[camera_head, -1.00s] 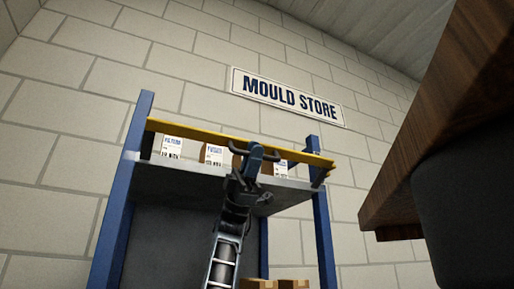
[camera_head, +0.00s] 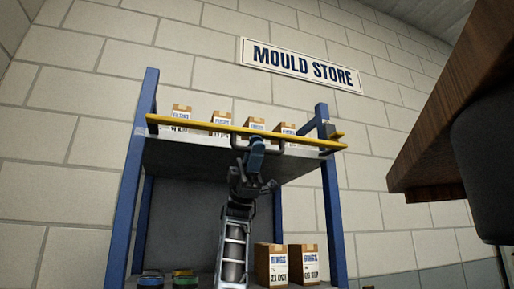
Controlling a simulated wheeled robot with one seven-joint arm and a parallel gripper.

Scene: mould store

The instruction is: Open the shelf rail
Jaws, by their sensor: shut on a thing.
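The yellow shelf rail (camera_head: 195,125) runs across the front of the blue-posted rack's upper shelf. It sits low, just above the shelf's front edge, with the box tops showing above it. A dark U-shaped handle (camera_head: 281,142) is fixed near the rail's middle. My gripper (camera_head: 257,147) is shut on this handle, with my arm reaching up from below. The fingers hide part of the handle and rail. A small dark and yellow fitting (camera_head: 331,133) shows at the rail's right end by the post.
Several labelled cartons (camera_head: 222,121) stand on the upper shelf (camera_head: 190,152) behind the rail. Two cartons (camera_head: 271,264) stand lower right, and coloured tubs (camera_head: 186,281) lower left. A wooden-edged dark object (camera_head: 440,150) juts in at the right.

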